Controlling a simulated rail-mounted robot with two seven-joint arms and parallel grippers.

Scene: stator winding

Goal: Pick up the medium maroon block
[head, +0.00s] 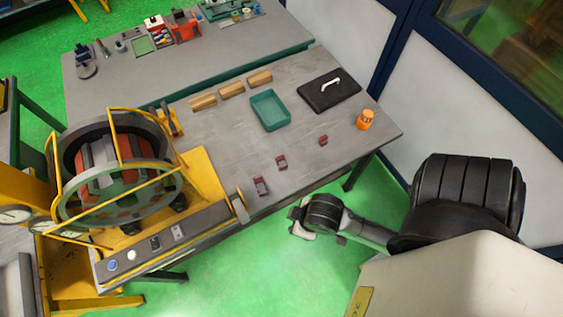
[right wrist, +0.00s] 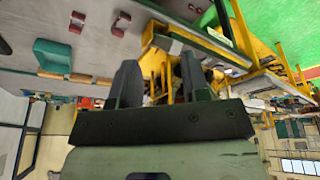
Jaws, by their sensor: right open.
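Three maroon blocks lie in a slanting row near the front edge of the grey table in the head view. The medium maroon block (head: 281,162) is the middle one, between the large block (head: 261,186) and the small block (head: 323,140). Two maroon blocks show at the top left of the right wrist view; by their order they look like the medium block (right wrist: 77,22) and the large block (right wrist: 120,22). My right gripper (head: 297,213) is off the table's front edge, apart from all blocks. Its fingers (right wrist: 158,82) are open and empty. My left gripper is not seen.
A stator in a yellow frame (head: 212,185) stands at left. The surface around the blocks is clear.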

